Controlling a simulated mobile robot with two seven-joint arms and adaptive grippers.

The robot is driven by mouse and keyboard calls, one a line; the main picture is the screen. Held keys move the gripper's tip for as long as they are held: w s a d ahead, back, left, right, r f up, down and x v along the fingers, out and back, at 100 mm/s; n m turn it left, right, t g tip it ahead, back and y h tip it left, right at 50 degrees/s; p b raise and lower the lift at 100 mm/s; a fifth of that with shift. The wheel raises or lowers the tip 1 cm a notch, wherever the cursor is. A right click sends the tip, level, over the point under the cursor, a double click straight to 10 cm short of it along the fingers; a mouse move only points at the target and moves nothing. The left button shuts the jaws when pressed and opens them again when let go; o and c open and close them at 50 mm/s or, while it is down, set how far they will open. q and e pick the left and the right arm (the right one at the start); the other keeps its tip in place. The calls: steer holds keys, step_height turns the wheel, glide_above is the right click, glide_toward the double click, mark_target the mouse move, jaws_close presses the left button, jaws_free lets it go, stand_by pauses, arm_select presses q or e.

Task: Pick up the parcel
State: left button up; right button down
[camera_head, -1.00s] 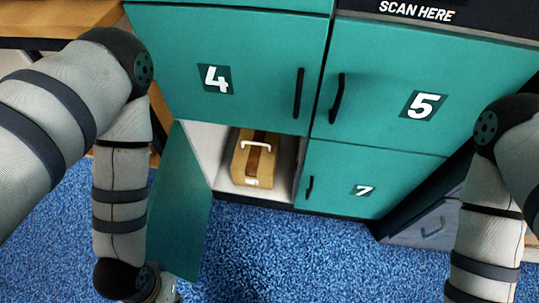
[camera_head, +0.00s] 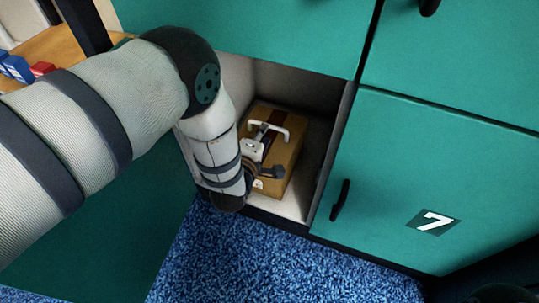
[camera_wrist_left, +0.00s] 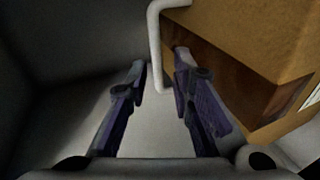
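The parcel (camera_head: 287,155) is a brown box with a darker band and a white handle (camera_head: 284,133) on top. It sits inside the open lower-left locker compartment. My left arm reaches into the compartment, and the left gripper (camera_head: 264,166) is at the parcel's near left side, partly covering it. In the left wrist view, the left gripper (camera_wrist_left: 159,65) is open, its two dark fingers apart. The parcel (camera_wrist_left: 240,40) fills the upper right there, and the white handle (camera_wrist_left: 155,45) shows at the fingertips, not gripped.
The compartment's right wall (camera_head: 329,150) stands close beside the parcel. The closed door 7 (camera_head: 400,180) with a black handle is to the right. The open teal door (camera_head: 120,235) is at lower left. Blue carpet (camera_head: 260,260) lies in front.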

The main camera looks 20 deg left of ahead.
arm_select(q)
steer(key=b+x, duration=0.3)
steer(key=x, duration=0.2)
steer(key=shift+w+d+f, duration=0.1)
steer(key=shift+w+f, duration=0.05)
steer(key=shift+w, duration=0.3)
steer(key=shift+r, duration=0.2)
jaws_close()
